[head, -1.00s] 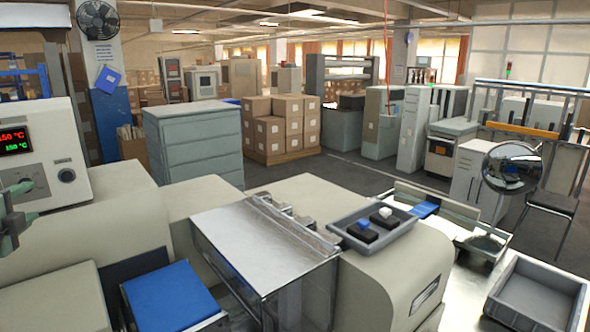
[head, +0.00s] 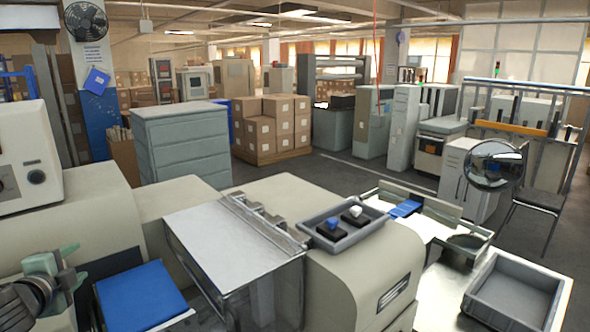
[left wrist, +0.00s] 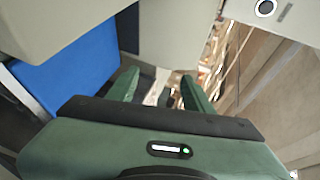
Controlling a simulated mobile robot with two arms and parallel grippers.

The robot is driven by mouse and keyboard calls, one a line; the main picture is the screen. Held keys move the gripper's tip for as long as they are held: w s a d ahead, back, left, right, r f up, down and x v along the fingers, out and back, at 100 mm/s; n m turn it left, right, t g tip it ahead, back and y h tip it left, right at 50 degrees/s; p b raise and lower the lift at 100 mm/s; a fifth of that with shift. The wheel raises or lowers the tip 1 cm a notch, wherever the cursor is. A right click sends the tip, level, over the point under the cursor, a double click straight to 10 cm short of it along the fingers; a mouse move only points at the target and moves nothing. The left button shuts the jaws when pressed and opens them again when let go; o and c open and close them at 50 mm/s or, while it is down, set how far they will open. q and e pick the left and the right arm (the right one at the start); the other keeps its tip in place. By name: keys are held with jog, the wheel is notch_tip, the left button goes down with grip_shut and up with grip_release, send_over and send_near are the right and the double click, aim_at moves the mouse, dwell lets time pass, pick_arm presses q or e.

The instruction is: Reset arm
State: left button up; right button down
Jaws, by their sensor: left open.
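My left gripper (head: 68,268) is at the lower left of the head view, in front of the cream wrapper machine (head: 75,200). Its green fingers are apart and nothing is between them. In the left wrist view my left gripper (left wrist: 158,88) also shows open and empty, with the blue pad (left wrist: 75,70) to its left and the machine's pale housing above. My right gripper is not in view.
The blue-topped block (head: 142,295) lies right of my left gripper. A metal cover (head: 232,245) and a grey tray (head: 345,235) with two stamp-like items sit on the machine. An empty grey bin (head: 515,290) stands at right.

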pick_arm(q)
jog(key=s+d+f+n+g+h, duration=0.1)
jog(key=s+d+f+n+g, duration=0.1)
jog(key=s+d+f, duration=0.7)
jog(key=s+d+f+n+g+h, duration=0.25)
jog(key=d+f, duration=0.55)
jog(key=f, duration=0.4)
jog(key=s+d+f+n+g, duration=0.3)
jog(key=s+d+f+n, duration=0.15)
jog(key=s, duration=0.65)
jog(key=s+d+f+n+g, duration=0.3)
jog(key=s+d, duration=0.3)
jog(key=s, duration=0.5)
notch_tip(320, 180, down, 32)
jog(key=s+g+b, duration=0.1)
jog(key=s+b, duration=0.1)
jog(key=b, duration=0.3)
jog(key=s+a+f+g+b, duration=0.1)
jog(key=s+a+f+b, duration=0.2)
jog(key=s+f, duration=1.3)
notch_tip(320, 180, down, 3)
jog(key=shift+s+r+b, duration=0.1)
jog(key=shift+s+b, duration=0.05)
jog(key=shift+b, duration=0.3)
jog(key=shift+s+a+g, duration=0.15)
jog(key=shift+s+g, duration=0.1)
jog(key=shift+c, duration=0.3)
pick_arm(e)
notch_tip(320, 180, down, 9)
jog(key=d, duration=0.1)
